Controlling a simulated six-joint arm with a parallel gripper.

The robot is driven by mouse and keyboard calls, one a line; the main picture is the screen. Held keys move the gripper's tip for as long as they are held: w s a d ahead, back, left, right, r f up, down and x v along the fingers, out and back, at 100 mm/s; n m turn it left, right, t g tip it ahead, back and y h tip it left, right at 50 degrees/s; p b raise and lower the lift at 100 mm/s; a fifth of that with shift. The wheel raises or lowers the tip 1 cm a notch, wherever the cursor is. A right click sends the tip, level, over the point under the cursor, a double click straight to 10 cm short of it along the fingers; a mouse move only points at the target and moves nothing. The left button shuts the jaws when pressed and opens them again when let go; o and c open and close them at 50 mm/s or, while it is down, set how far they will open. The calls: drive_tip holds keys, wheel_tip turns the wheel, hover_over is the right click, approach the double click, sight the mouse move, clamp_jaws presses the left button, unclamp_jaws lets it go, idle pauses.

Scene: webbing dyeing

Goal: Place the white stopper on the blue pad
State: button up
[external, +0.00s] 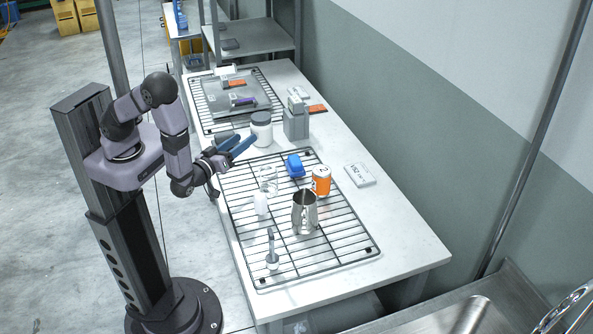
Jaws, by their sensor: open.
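A small white piece (261,203), which looks like the white stopper, stands on the front wire rack, left of the steel pitcher.
A white-lidded jar (261,130) stands close behind my gripper, beside a grey box (296,122).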

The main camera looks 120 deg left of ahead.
drive_tip(key=s+a+r+n+g+h+p, duration=0.2)
drive_tip(key=s+a+r+n+g, duration=0.35)
drive_tip(key=n+g, duration=0.45)
drive_tip(key=n+t+h, duration=0.6)
drive_tip(key=n+h, duration=1)
drive_tip(key=n, duration=1.7)
hover_over(261, 196)
drive_tip(key=f, duration=0.5)
drive_tip(key=s+f, duration=0.1)
drive_tip(key=f, duration=0.2)
drive_tip(key=shift+d+f, duration=0.15)
drive_tip(key=shift+f, duration=0.05)
drive_tip(key=n, duration=0.1)
drive_tip(key=w+n, duration=0.1)
drive_tip(key=n, duration=0.1)
drive_tip(key=shift+n, duration=0.8)
